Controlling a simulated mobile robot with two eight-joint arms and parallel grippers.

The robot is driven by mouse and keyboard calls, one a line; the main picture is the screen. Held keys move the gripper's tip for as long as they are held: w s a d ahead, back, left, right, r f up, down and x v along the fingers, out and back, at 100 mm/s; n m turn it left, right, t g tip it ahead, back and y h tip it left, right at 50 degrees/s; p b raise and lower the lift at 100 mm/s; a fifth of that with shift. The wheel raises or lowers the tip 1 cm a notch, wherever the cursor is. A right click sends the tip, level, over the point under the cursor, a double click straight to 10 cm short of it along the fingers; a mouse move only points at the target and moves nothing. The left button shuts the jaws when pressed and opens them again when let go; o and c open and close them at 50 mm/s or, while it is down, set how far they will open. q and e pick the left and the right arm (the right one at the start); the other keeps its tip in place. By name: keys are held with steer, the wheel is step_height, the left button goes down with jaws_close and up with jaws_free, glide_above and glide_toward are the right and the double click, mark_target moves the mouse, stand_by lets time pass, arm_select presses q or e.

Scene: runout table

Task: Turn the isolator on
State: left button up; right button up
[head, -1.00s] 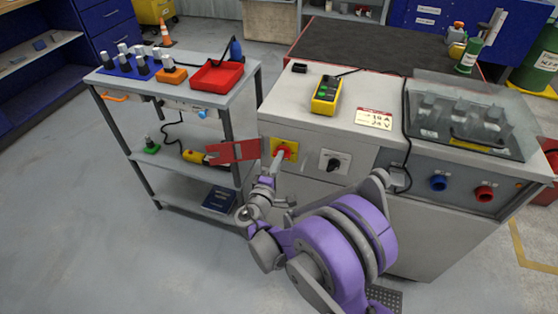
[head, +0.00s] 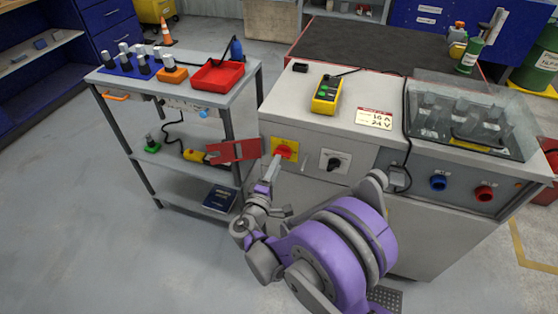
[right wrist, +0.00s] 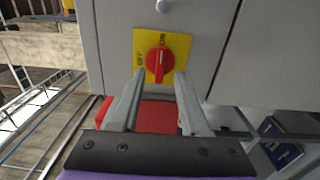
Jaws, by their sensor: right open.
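The isolator is a red rotary knob (head: 286,150) on a yellow plate on the left of the grey cabinet's front. The knob also shows in the right wrist view (right wrist: 161,66), its grip ridge running up and down the picture. The plate (right wrist: 181,42) has OFF lettering at its left and ON lettering near its top. My right gripper (right wrist: 157,80) is open and empty, with its fingertips close in front of the plate, on either side of the knob's lower end. I cannot tell whether they touch. My left gripper is not in view.
A red notched panel (head: 233,151) sticks out left of the isolator, and its red shows between my fingers in the wrist view. A black rotary switch (head: 334,162) is to the right. A grey trolley (head: 180,185) stands at left. Floor in front of it is clear.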

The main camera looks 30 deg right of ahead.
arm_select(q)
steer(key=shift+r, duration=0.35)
arm_select(e)
steer(key=v, duration=0.7)
steer(key=shift+s+a, duration=0.15)
steer(key=shift+s, duration=0.05)
steer(key=s+d+f+m+g+y, duration=0.1)
steer(key=s+d+m+g+y, duration=0.15)
steer(key=s, duration=0.25)
steer(key=s+d+f+m+g+y, duration=0.1)
steer(key=s+f+g+y, duration=0.15)
steer(key=s, duration=0.25)
steer(key=s+a+m+g+y, duration=0.2)
steer(key=s+a+m+y, duration=0.3)
steer(key=s+a+y, duration=0.65)
arm_select(q)
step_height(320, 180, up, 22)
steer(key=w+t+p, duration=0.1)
steer(key=p, duration=1.8)
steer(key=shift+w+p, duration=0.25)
steer(key=shift+p, duration=0.15)
arm_select(e)
step_height(320, 180, up, 21)
steer(key=d+h, duration=0.1)
steer(key=h, duration=0.1)
steer(key=shift+d+r+t+h, duration=0.15)
steer(key=shift+d+t+h, duration=0.2)
steer(key=shift+t, duration=0.05)
